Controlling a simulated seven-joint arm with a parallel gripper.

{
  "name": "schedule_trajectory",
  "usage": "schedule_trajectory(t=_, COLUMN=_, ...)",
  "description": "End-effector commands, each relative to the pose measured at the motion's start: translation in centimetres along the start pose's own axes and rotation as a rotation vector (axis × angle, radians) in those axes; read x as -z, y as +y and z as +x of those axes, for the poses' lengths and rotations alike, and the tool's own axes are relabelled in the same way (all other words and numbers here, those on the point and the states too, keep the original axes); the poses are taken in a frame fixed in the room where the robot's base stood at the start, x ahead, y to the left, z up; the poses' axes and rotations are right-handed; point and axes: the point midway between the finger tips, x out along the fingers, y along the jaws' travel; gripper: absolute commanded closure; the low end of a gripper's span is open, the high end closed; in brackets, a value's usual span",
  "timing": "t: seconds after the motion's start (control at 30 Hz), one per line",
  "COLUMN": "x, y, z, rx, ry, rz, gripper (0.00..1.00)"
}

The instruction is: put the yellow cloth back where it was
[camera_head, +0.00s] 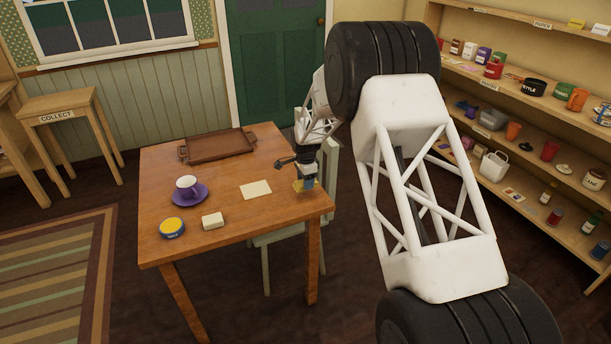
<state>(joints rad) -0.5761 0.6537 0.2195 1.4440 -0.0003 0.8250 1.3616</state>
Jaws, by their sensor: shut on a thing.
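My gripper (304,184) is low over the right end of the wooden table (230,238), near its right edge. It is shut on a small yellow thing that appears to be the yellow cloth (298,187). Only a little yellow shows at the fingertips, and the fingers hide the rest. I cannot tell whether the cloth touches the tabletop. A flat pale-yellow square (256,190) lies on the table to the left of my gripper.
A brown tray (218,146) lies at the table's back. A pale chair (331,165) is close behind my gripper.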

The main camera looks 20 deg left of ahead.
Motion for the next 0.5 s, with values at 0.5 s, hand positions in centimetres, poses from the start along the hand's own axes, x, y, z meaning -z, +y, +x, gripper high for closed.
schedule_trajectory(t=0.5, x=0.0, y=0.0, z=3.2, rx=0.001, ry=0.0, rz=0.0, gripper=0.82)
